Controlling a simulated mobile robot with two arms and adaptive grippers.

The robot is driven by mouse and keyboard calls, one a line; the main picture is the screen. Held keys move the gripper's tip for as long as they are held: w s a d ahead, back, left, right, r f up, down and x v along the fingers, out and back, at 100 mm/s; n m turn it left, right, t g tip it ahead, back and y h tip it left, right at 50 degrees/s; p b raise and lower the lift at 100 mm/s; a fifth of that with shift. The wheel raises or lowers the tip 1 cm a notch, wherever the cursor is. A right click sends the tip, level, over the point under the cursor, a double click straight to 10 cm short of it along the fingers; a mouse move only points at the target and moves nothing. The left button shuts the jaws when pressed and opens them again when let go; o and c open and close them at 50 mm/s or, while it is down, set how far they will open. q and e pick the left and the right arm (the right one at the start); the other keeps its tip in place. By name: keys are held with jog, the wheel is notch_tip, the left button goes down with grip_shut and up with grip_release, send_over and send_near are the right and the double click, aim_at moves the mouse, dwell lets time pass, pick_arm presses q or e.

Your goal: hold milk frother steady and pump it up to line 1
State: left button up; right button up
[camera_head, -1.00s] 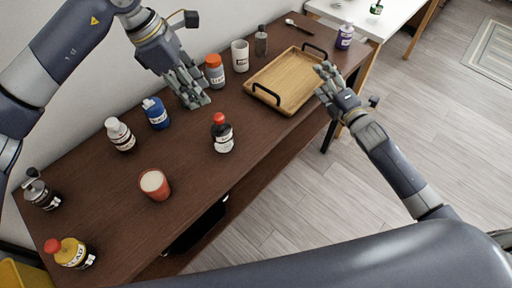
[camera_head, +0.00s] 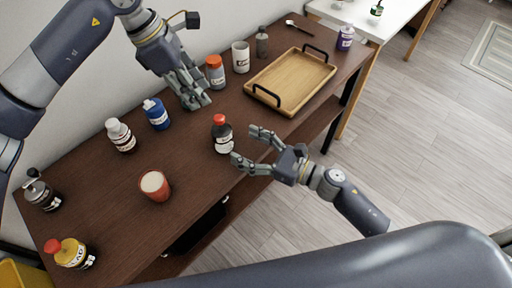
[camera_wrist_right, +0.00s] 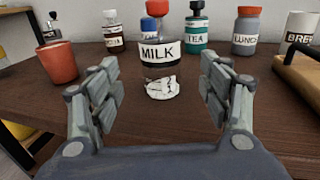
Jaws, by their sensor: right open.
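The milk frother is a dark bottle with a red top and a white MILK label (camera_head: 222,135), upright on the brown table. It also shows in the right wrist view (camera_wrist_right: 160,52), centred beyond the fingers. My right gripper (camera_head: 246,146) is open and empty, its fingers pointing at the frother from the right with a small gap. In the right wrist view its two fingers (camera_wrist_right: 160,78) stand wide apart. My left gripper (camera_head: 197,100) hangs over the table behind the frother, apart from it. I cannot tell whether it is open. No line marking is readable.
A red cup (camera_head: 155,185) stands left of the frother. Behind are a blue bottle (camera_head: 156,113), a red-capped LUNCH jar (camera_head: 215,73) and a white mug (camera_head: 240,57). A wooden tray (camera_head: 318,80) lies at the right.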

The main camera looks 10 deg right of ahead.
aim_at(231, 139)
jog(key=x, duration=0.8)
jog(key=shift+w+a, duration=0.15)
jog(key=shift+w, duration=0.05)
jog(key=c, duration=1.2)
